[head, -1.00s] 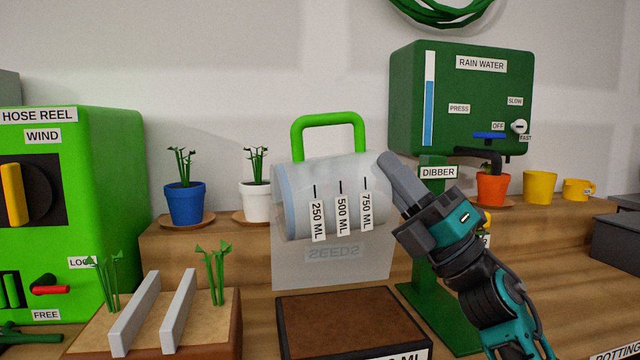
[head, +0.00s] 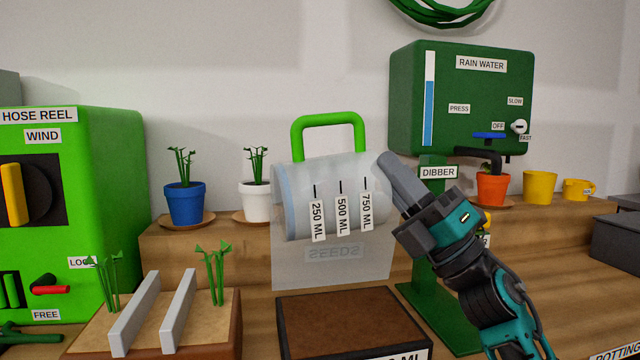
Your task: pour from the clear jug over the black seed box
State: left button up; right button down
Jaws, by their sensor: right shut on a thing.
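The clear jug (head: 325,200) with a green handle (head: 329,124) lies tipped in the air at the middle of the head view. Its 250, 500 and 750 ML marks face me, and a faint blue tint shows at its left side. My right gripper (head: 400,180) is shut on the jug at its right side. The black seed box (head: 355,292), filled with brown soil, is below the jug. Its clear lid (head: 330,272) stands upright at the back edge, with SEEDS reading mirrored. My left gripper is not in view.
A green dibber stand (head: 432,310) is close to the right of the box, partly behind my right arm. A seedling tray (head: 220,330) with two grey bars is at left. Flower pots (head: 186,203) and the rain water tank (head: 460,100) stand behind.

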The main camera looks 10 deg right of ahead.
aim_at(372, 176)
dwell(0.4)
jog(key=shift+a+r+n+g+y+p, duration=0.1)
jog(key=shift+r+n+g+y+p, duration=0.1)
jog(key=shift+n+g+y+p, duration=0.15)
jog(key=n+g+p, duration=0.1)
jog(key=a+n+g, duration=0.1)
jog(key=n+g+p, duration=0.1)
jog(key=shift+s+a+r+p, duration=0.1)
jog(key=shift+a+r+p, duration=0.15)
jog(key=shift+a+p, duration=0.1)
jog(key=shift+a+n+g+p, duration=0.4)
jog(key=shift+n+g+p, duration=0.15)
jog(key=shift+n+g, duration=0.2)
jog(key=shift+a+f, duration=0.15)
jog(key=shift+f, duration=0.1)
